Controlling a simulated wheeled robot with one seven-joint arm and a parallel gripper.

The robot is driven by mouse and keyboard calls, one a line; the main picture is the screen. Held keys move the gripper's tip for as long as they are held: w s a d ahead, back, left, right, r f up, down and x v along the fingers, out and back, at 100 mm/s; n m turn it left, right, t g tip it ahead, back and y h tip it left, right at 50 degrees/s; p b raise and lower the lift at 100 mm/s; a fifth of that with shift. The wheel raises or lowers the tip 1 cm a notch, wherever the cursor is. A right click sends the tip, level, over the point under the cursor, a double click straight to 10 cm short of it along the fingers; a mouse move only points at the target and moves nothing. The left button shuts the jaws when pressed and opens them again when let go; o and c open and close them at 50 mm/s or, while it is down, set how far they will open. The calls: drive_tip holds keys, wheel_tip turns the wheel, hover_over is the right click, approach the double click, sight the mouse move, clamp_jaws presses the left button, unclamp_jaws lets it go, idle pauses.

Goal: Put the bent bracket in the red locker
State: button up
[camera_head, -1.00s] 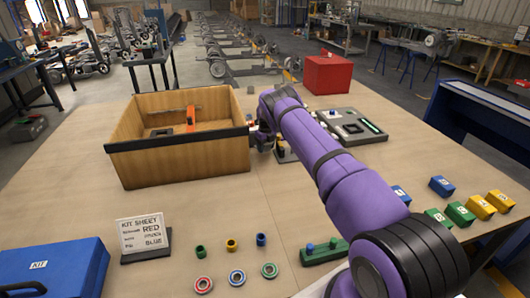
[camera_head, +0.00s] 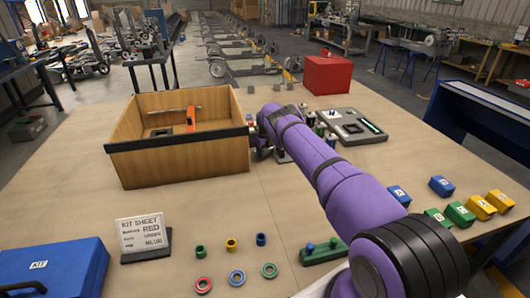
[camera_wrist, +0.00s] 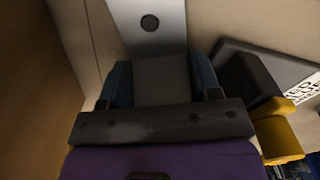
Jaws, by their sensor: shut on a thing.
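The bent bracket shows in the wrist view as a pale grey metal plate (camera_wrist: 148,20) with a round dark hole, plus a darker grey part between the fingers. My gripper (camera_wrist: 160,85) is shut on it, with one blue-grey finger at each side. In the head view the gripper and most of the bracket are hidden behind my purple arm, just right of the wooden bin. The red locker (camera_head: 328,75) is a plain red box at the back of the table, beyond my arm. I cannot see an opening in it.
The open wooden bin (camera_head: 180,160) stands left of my gripper, with an orange-handled tool inside. A grey tray (camera_head: 350,127) lies to the right. A kit sheet (camera_head: 143,235), a blue case (camera_head: 55,268) and small coloured parts fill the front. Small grey blocks lie near the locker.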

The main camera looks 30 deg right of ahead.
drive_tip(key=o, duration=0.7)
drive_tip(key=shift+o, duration=0.2)
